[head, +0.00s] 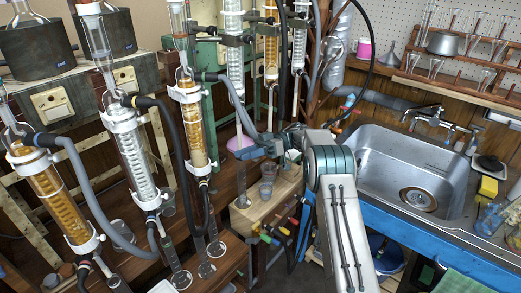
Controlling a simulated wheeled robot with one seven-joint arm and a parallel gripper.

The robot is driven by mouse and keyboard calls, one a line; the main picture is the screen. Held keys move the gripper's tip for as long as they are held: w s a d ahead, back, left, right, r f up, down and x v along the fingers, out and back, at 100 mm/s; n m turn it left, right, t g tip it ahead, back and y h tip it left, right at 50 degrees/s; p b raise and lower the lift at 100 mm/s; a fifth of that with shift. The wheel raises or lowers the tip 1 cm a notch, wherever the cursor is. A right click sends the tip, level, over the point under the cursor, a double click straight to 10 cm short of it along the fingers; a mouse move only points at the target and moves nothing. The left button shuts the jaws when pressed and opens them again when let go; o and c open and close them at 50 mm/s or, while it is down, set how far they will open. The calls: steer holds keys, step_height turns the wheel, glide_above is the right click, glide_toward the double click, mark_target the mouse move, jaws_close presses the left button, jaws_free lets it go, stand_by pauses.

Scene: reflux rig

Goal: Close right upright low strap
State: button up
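My gripper (257,147) is small in the head view, at the end of my grey arm, near the glassware at the middle. I cannot make out its fingers or whether it holds anything. Several upright glass condensers carry white straps. The rightmost of the near group is an amber-coiled condenser (193,122), with a white low strap (201,169) around its lower end. My gripper is to the right of it and apart. More condensers stand behind, their low ends partly hidden by tubes and my arm. Whether any strap is open or shut is too small to tell.
A steel sink (400,170) with a tap (432,117) is at the right. A wooden block (265,200) with small cups stands below my gripper. Grey and black hoses hang between the condensers. Heating mantles (36,48) stand at the back left. A glassware rack (465,50) is on the wall.

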steer(key=v, duration=0.6)
stand_by(0.4)
